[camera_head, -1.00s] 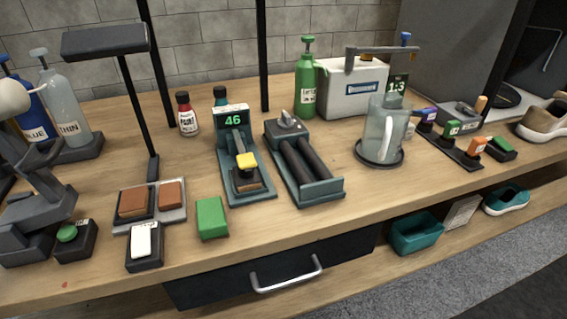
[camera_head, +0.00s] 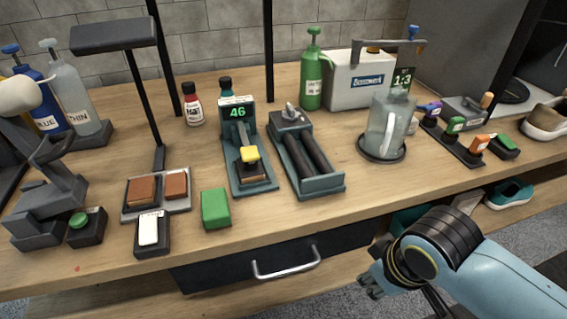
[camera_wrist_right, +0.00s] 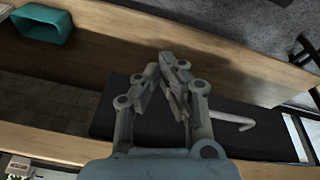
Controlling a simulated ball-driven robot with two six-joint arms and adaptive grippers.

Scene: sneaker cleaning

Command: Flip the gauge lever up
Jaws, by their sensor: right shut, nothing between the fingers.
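A teal unit with a dark display reading a green 46 (camera_head: 237,113) stands mid-bench. It looks like the gauge. A yellow-topped piece (camera_head: 249,154) sits low on its front, over a brown block; I cannot tell whether this is the lever. My right gripper (camera_head: 372,284) is shut and empty, low in front of the bench by the drawer, well below and right of the gauge. It also shows in the right wrist view (camera_wrist_right: 174,70), with its fingers together above the drawer area. My left gripper is not in view.
A clear jug (camera_head: 388,128) stands farther right. The drawer handle (camera_head: 286,266) juts out below the bench edge. A teal bin (camera_wrist_right: 43,24) is on the lower shelf.

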